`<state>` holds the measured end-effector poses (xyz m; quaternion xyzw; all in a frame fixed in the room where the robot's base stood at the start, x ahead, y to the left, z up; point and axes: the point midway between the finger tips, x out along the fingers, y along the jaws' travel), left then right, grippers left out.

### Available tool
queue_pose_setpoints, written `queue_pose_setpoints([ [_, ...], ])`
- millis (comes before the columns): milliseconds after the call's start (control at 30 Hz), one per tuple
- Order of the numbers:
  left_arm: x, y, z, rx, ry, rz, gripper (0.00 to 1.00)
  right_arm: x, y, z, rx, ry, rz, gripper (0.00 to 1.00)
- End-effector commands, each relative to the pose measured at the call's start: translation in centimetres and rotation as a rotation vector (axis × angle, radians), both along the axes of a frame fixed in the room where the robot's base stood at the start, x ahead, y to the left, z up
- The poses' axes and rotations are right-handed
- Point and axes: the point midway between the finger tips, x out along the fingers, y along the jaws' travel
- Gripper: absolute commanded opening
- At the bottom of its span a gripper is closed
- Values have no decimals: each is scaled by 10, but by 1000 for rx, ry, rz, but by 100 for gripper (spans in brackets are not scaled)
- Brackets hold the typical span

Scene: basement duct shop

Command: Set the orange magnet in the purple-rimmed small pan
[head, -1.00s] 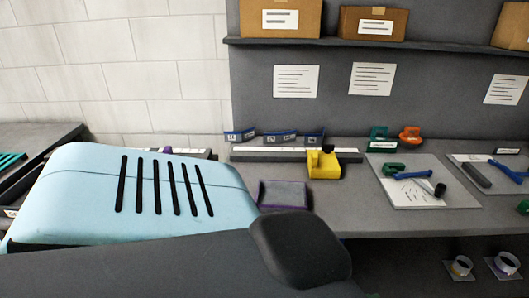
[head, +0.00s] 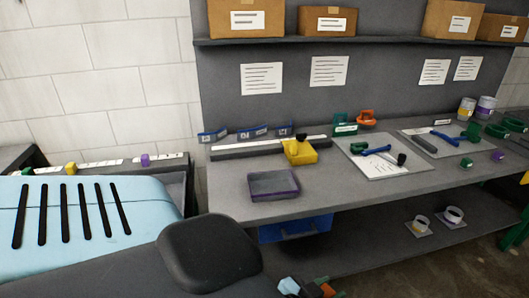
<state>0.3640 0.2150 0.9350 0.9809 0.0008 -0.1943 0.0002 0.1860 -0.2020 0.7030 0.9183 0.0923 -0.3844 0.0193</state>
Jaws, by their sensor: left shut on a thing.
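The purple-rimmed small pan (head: 274,198) is a shallow grey tray on the near left part of the bench, and it looks empty. My left gripper (head: 318,289) shows at the bottom edge, in front of and below the bench. It is shut on a small orange thing (head: 327,290), which I take for the orange magnet; most of it is cut off by the frame. The gripper is well apart from the pan. My right gripper is not in view.
A yellow block with a black knob (head: 300,153) stands behind the pan by a long pale strip. Another orange item (head: 366,118) and a green one (head: 345,124) stand farther back. A blue bin (head: 296,229) hangs under the bench. Bench room right of the pan is clear.

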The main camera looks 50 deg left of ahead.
Motion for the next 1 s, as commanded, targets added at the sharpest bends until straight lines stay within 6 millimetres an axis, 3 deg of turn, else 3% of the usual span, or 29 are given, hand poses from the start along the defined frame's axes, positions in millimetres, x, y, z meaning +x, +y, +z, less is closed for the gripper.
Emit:
queue_pose_setpoints([
  [33, 3, 2, 0, 0, -2, 8, 8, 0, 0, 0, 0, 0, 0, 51],
  [133, 17, 14, -2, 1, -3, 52, 8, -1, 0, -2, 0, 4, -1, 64],
  [233, 43, 38, -5, 0, -4, 141, 8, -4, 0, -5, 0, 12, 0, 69],
  [500, 129, 136, -5, -7, 0, 510, 8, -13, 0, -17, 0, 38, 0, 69],
  [700, 174, 196, -1, -8, 4, 778, 8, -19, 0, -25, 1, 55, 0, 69],
  [833, 196, 222, 2, -7, 5, 922, 8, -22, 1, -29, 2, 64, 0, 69],
  [1000, 215, 237, 4, -5, 4, 1042, 8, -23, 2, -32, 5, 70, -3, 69],
])
